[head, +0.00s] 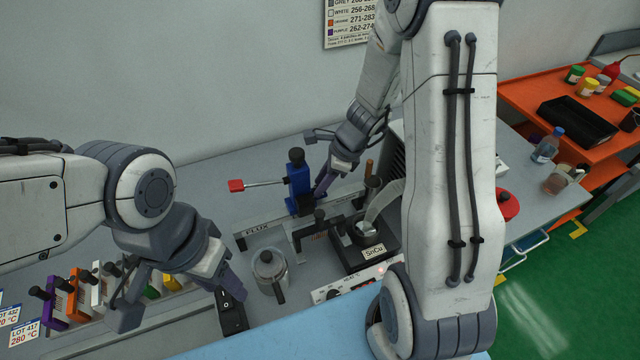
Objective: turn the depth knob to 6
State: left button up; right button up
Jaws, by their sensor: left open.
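No label reading depth can be made out. A black knob (296,155) tops the upright blue block (299,188) on the grey bench, with a red-tipped lever (237,185) reaching left from the block. A small dial (333,294) sits on the front panel of the solder pot unit; its setting is too small to read. My right gripper (319,162) is just right of the blue block, its fingers apart; contact cannot be told.
A metal pot with a lid (269,268) stands left of the SnCu solder pot (366,234). Coloured holders (76,290) line the front left. A metal rail marked FLUX (258,230) crosses mid-bench. An orange table (530,92) with a black tray (579,122) is at right.

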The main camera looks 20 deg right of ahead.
jog(key=shift+a+f, duration=0.1)
jog(key=shift+f, duration=0.05)
jog(key=shift+c, duration=0.3)
grip_shut()
jog(key=shift+n, duration=0.3)
